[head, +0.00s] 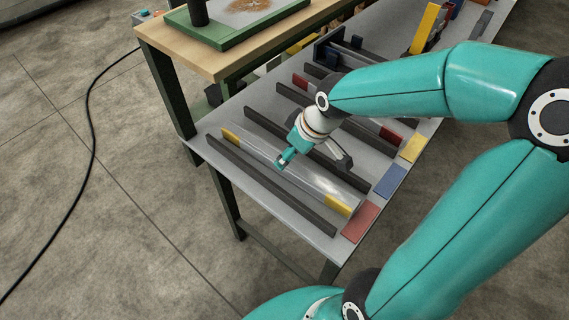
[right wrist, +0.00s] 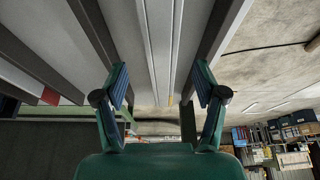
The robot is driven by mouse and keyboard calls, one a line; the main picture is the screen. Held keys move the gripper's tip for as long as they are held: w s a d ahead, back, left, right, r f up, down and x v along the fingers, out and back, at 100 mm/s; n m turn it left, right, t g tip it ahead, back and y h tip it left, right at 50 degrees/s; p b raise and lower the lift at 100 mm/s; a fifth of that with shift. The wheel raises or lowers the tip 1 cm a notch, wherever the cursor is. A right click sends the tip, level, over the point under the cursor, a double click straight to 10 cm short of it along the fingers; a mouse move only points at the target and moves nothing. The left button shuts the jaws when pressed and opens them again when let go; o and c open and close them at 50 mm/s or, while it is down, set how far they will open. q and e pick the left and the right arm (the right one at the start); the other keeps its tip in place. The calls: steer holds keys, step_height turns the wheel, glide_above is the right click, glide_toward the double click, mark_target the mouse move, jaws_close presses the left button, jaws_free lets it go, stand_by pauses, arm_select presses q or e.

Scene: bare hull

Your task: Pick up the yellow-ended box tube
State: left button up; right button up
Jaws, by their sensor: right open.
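The yellow-ended box tube (head: 300,181) is a long grey bar with a yellow band at each end. It lies in a lane between two dark rails on the grey bench. My right gripper (head: 311,160) is over the middle of its length, fingers pointing down and spread. In the right wrist view, the open right gripper (right wrist: 162,80) has the grey tube (right wrist: 160,40) running lengthwise between its fingers, with a small yellow end far off. Nothing is held. I cannot tell the exact gap to the tube. My left gripper is out of view.
Dark rails (head: 270,186) line both sides of the lane. A red-ended tube (head: 390,134) lies farther back, partly hidden by my arm. Red (head: 360,222), blue (head: 391,180) and yellow (head: 413,148) pads mark the bench edge. A wooden-topped table (head: 215,62) adjoins the far left.

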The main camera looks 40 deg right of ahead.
steer(key=shift+x, duration=2.75)
jaws_close()
